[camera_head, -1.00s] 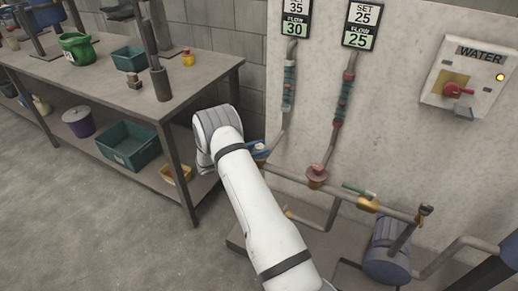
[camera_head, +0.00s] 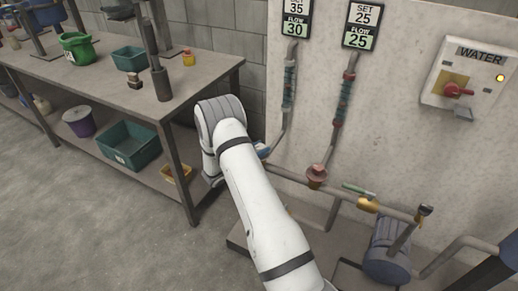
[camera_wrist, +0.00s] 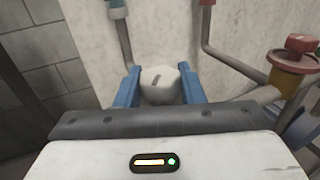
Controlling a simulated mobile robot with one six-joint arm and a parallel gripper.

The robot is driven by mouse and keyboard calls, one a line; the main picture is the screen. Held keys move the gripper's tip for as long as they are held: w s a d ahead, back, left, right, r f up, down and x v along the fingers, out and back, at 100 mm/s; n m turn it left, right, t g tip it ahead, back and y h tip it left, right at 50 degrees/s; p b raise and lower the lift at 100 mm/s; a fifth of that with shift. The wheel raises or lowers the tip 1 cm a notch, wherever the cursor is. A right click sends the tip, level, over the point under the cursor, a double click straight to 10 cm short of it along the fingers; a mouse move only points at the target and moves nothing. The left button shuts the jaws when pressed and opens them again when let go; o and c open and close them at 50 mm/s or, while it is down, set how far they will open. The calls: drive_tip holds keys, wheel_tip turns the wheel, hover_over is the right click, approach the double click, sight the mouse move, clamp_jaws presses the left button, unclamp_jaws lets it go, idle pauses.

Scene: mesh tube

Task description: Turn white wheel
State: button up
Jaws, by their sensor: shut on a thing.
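The white wheel (camera_wrist: 160,85) shows in the wrist view between the two blue fingers of my gripper (camera_wrist: 157,88). It has a dark mark on its face, and the fingers are closed on its left and right sides. In the head view my white arm reaches to the pipework by the wall. There my gripper (camera_head: 263,150) shows only as a bit of blue behind the arm, and the wheel is hidden.
A red-brown wheel (camera_head: 316,174) sits on the pipe to the right. Two displays reading flow 30 (camera_head: 295,20) and flow 25 (camera_head: 361,25) hang above. A workbench (camera_head: 215,75) stands left of my arm. A water switch box (camera_head: 466,80) is at right.

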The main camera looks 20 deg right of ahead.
drive_tip(key=shift+n+t+y, duration=0.7)
drive_tip(key=shift+n+t, duration=0.4)
drive_tip(key=shift+t, duration=0.5)
drive_tip(key=o, duration=1)
drive_tip(key=v, duration=0.7)
drive_tip(key=shift+s+a+b, duration=0.3)
